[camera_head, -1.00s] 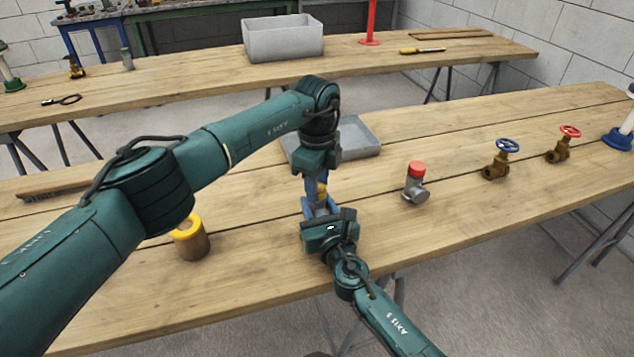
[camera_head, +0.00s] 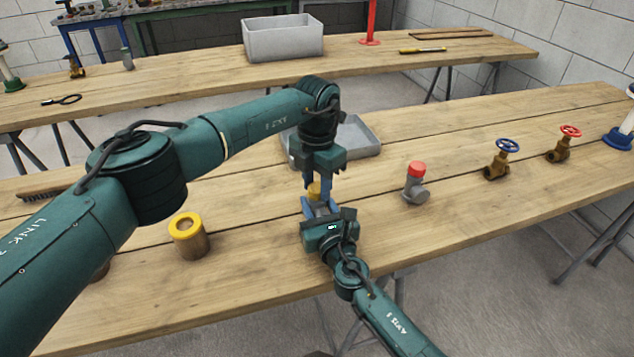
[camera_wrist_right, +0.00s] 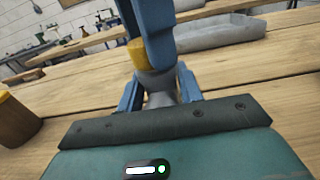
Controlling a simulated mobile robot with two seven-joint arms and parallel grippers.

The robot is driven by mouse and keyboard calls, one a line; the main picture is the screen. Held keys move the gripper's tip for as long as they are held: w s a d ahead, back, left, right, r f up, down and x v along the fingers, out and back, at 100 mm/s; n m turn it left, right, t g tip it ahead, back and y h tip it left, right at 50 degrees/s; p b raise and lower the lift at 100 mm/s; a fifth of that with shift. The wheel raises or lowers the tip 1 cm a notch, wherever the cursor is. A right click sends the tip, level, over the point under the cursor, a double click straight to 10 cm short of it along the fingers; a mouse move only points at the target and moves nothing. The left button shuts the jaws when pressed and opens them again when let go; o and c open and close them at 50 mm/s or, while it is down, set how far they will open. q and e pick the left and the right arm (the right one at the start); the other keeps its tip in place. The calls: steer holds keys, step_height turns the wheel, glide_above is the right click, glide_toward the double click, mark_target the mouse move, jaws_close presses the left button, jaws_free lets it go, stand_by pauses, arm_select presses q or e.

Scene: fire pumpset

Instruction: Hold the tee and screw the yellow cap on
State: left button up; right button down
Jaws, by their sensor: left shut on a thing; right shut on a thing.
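The yellow cap (camera_head: 314,189) is between the fingers of my left gripper (camera_head: 313,185), which points down from above and is shut on it. It also shows in the right wrist view (camera_wrist_right: 137,52), partly hidden by a blue finger. The grey tee (camera_wrist_right: 158,85) is directly below the cap, between the fingers of my right gripper (camera_wrist_right: 160,95), which is shut on it. In the head view my right gripper (camera_head: 320,208) reaches in from below and mostly hides the tee. Cap and tee appear to meet; I cannot tell whether the threads are engaged.
A grey tray (camera_head: 357,136) lies behind the grippers. A brown cylinder with a yellow ring top (camera_head: 190,245) stands at left. A red-capped grey fitting (camera_head: 415,187), a blue-wheeled valve (camera_head: 497,165) and a red-wheeled valve (camera_head: 560,150) stand at right.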

arm_select(q)
steer(key=m, duration=0.4)
steer(key=shift+m, duration=0.3)
steer(key=m, duration=0.5)
steer(key=o, duration=1.1)
steer(key=shift+r, duration=2.25)
steer(key=shift+c, duration=0.6)
